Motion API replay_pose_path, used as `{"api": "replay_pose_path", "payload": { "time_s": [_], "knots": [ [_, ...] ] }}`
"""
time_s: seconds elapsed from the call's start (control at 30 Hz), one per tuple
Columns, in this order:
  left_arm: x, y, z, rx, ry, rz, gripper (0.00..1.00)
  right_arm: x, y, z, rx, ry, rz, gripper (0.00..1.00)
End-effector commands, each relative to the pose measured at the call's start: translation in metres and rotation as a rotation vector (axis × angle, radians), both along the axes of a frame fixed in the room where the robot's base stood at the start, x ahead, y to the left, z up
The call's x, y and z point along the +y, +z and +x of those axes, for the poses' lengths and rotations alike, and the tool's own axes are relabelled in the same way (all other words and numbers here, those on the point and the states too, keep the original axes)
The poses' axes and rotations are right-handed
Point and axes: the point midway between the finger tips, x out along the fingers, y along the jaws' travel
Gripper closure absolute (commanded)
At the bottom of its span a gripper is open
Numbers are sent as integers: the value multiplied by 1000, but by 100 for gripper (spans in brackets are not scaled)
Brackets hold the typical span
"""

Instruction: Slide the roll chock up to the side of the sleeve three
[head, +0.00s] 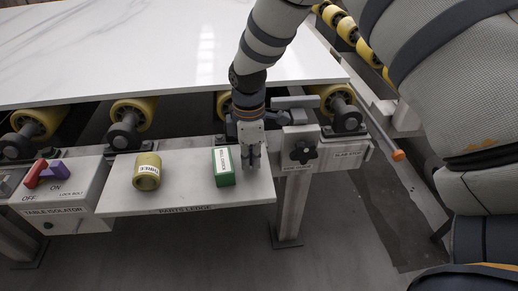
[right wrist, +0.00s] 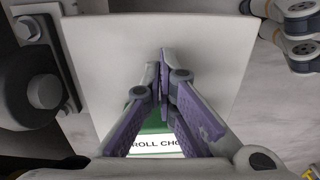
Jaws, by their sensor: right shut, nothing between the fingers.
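The roll chock (head: 224,168) is a small green block with a white label, lying on the pale parts ledge (head: 190,196). A yellow sleeve (head: 147,171) with a partly readable label rests on the same ledge to the left, with a clear gap between it and the chock. My right gripper (head: 250,163) points down over the ledge just right of the chock, with its fingers shut and empty. In the right wrist view the purple-padded fingers (right wrist: 164,62) meet at the tips, and the chock's label (right wrist: 155,147) shows partly behind them. Contact with the chock cannot be told. My left gripper is out of view.
A white stone slab (head: 150,45) lies on yellow rollers (head: 132,112) behind the ledge. A black knob (head: 303,151) sits on a bracket to the gripper's right. A table isolator box (head: 70,200) with a red-and-purple handle (head: 48,173) stands left of the ledge.

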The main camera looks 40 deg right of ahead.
Motion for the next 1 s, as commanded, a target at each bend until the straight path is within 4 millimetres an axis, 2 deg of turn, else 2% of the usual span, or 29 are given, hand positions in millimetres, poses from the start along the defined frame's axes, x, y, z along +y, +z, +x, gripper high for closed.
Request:
{"api": "replay_pose_path", "payload": {
  "time_s": [0.13,0.57,0.67,0.9,1.0],
  "knots": [
    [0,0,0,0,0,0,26,11,1,6,-1,-1,1,100],
    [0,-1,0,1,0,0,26,17,1,11,-1,0,0,100],
    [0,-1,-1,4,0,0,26,34,0,21,0,2,0,100],
    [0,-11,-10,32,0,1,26,89,-4,54,4,3,0,100],
    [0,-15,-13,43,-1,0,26,104,-4,63,4,1,-1,100]
  ]
}}
